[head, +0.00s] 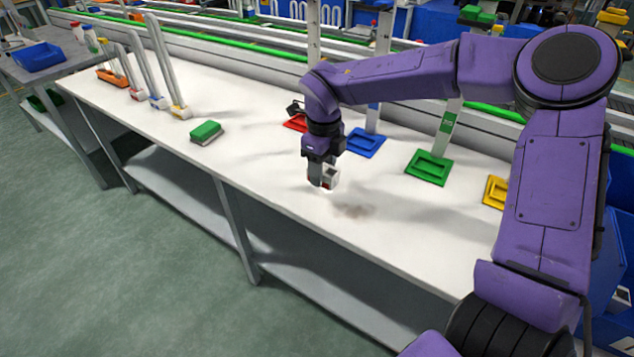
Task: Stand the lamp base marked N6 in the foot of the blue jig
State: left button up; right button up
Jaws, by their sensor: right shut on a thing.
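The blue jig's foot (366,142) is a flat blue frame on the white table, with a pale upright post behind it. My right gripper (324,184) points down above the table, in front and to the left of the blue foot and apart from it. It is shut on a small white piece (332,175), mostly hidden by the jaws. I cannot read a mark on it, so I cannot tell whether it is the N6 lamp base. My left gripper is not in view.
A red foot (295,123), a green foot (428,168) and a yellow foot (495,192) line up with the blue one. A green-topped block (206,131) lies to the left. Several tall pale pieces stand in coloured bases at the far left. The front table edge is clear.

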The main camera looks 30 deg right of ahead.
aim_at(317, 193)
jog(key=f, duration=0.1)
jog(key=w+f, duration=0.1)
jog(key=f, duration=0.1)
jog(key=w+f, duration=0.1)
jog(key=f, duration=0.1)
jog(key=shift+w+f, duration=0.1)
jog(key=shift+f, duration=0.25)
jog(key=shift+f, duration=0.15)
jog(key=o, duration=1.1)
jog(key=shift+c, duration=0.2)
notch_tip(317, 193, up, 12)
jog(key=shift+r, duration=0.2)
